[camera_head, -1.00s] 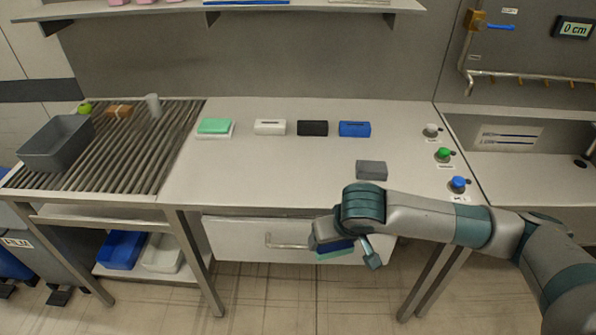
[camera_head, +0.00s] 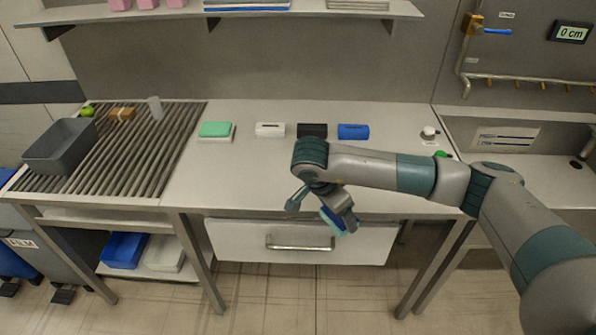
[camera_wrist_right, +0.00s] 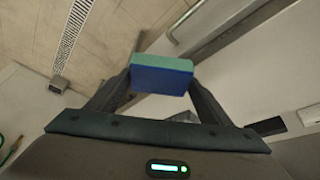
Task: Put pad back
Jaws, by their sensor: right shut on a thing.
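My right gripper (camera_head: 334,220) is in front of the table's front edge, above the drawer handle in the picture. It is shut on a pad (camera_head: 331,223) with a blue layer and a teal layer. In the right wrist view the pad (camera_wrist_right: 162,75) sits between the two fingertips (camera_wrist_right: 160,80), blue face towards the camera. On the table a green pad (camera_head: 215,129) lies on a white base at the left of a row. My left gripper is not in view.
A white block (camera_head: 270,129), a black block (camera_head: 312,129) and a blue block (camera_head: 353,131) continue the row. A drawer (camera_head: 235,240) is below the tabletop. A grey crate (camera_head: 62,146) stands on the roller conveyor at left. The table's left front is clear.

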